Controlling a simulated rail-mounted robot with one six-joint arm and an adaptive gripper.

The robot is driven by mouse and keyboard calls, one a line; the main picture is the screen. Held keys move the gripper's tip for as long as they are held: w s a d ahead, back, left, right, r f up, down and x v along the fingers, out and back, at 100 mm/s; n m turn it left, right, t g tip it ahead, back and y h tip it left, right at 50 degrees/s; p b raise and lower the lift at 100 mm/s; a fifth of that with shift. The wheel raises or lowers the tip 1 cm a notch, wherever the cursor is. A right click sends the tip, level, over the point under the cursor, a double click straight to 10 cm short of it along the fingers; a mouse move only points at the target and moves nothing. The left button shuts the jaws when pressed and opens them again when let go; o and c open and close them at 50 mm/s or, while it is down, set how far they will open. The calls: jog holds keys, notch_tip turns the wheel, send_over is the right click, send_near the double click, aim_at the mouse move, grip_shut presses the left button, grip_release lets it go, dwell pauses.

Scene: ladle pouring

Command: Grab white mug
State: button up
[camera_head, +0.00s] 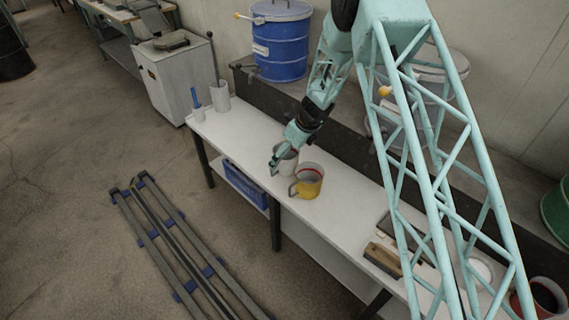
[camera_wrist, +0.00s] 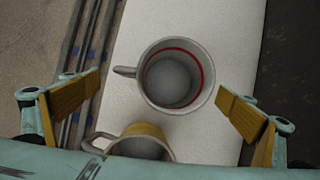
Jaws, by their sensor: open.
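The white mug (camera_wrist: 150,94) stands upright in the wrist view, with a red band inside its rim and its handle to the left. In the head view the white mug (camera_head: 288,166) stands on the white table, partly covered by my gripper (camera_head: 284,158). My gripper (camera_wrist: 160,84) is open in the wrist view, with one yellow-padded finger on each side of the white mug and gaps between. The mug looks empty. Its depth relative to the fingertips is hard to tell.
A yellow and grey mug (camera_head: 307,184) stands close beside the white mug; it shows at the lower edge of the wrist view (camera_wrist: 140,150). White holders (camera_head: 221,96) stand at the table's far left end. A wooden block (camera_head: 382,260) lies to the right.

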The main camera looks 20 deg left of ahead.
jog(key=shift+b+x, duration=0.75)
jog(key=shift+x, duration=1.85)
jog(key=shift+a, duration=0.1)
jog(key=c, duration=0.8)
jog(key=shift+r, duration=0.15)
jog(key=shift+c, duration=0.2)
notch_tip(320, 180, up, 10)
jog(key=p, duration=0.3)
